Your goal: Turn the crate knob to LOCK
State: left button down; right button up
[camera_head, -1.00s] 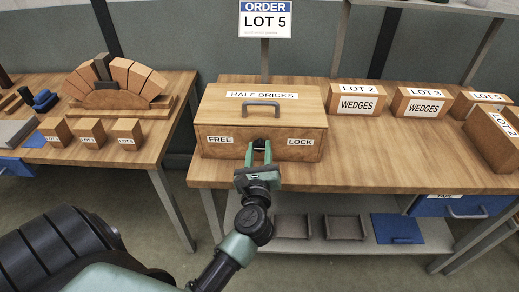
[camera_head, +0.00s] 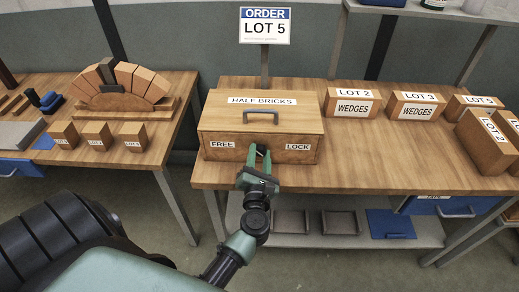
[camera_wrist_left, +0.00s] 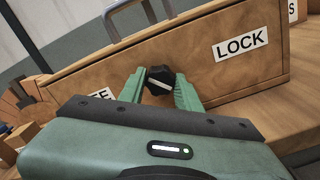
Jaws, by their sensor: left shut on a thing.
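The wooden crate (camera_head: 225,124), with a HALF BRICKS label and a grey handle on its lid, stands on the table. Its front carries a FREE label (camera_head: 222,144) at left and a LOCK label (camera_head: 299,147) at right. The dark knob sits between them, mostly hidden by my gripper in the head view. My left gripper (camera_head: 259,157) is shut on the knob, its green fingers on either side. In the left wrist view the black knob (camera_wrist_left: 160,79) has a pale pointer line; where it points is hard to tell. That view is tilted against the crate, with LOCK (camera_wrist_left: 240,44) at upper right.
Boxes labelled LOT 2 (camera_head: 353,106) and LOT 3 (camera_head: 415,107) stand right of the crate, with more boxes at the far right. An ORDER LOT 5 sign (camera_head: 265,26) stands behind. The table (camera_head: 370,165) is bare in front of the LOT 2 and LOT 3 boxes.

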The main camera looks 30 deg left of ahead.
pick_arm(q)
jog(key=m+p, duration=0.3)
jog(key=m, duration=0.2)
jog(key=shift+r, duration=0.1)
jog(key=shift+m+p, duration=0.55)
jog(key=shift+m, duration=1.05)
jog(key=c, duration=1)
grip_release()
